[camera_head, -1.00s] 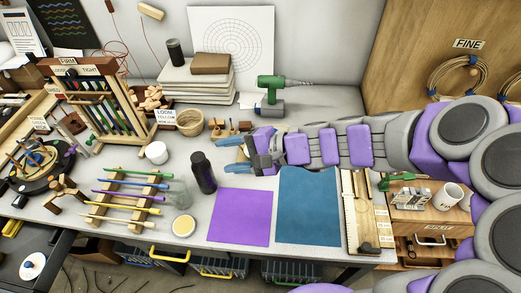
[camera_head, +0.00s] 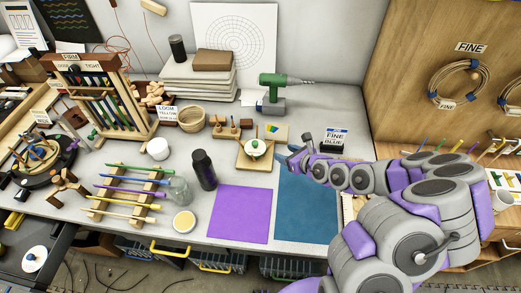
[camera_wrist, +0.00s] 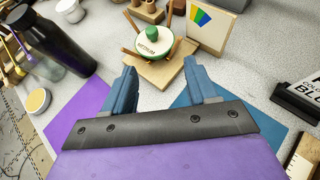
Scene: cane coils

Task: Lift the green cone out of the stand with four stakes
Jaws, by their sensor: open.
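The green cone (camera_wrist: 152,34) is a white-and-green piece marked "MEDIUM" with a small green knob on top. It sits upright between the thin wooden stakes of the stand, whose square wooden base (camera_wrist: 155,72) lies on the table. In the head view the cone (camera_head: 255,147) and its stand (camera_head: 258,164) are at the middle of the table. My gripper (camera_wrist: 160,80) is open and empty, its two blue fingers spread and pointing toward the stand, apart from it. In the head view my gripper (camera_head: 289,158) is just right of the stand.
A card with coloured wedges (camera_wrist: 206,22) stands behind the stand. A dark bottle (camera_head: 204,170) is to its left. Purple (camera_head: 240,213) and blue (camera_head: 305,210) mats lie flat in front.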

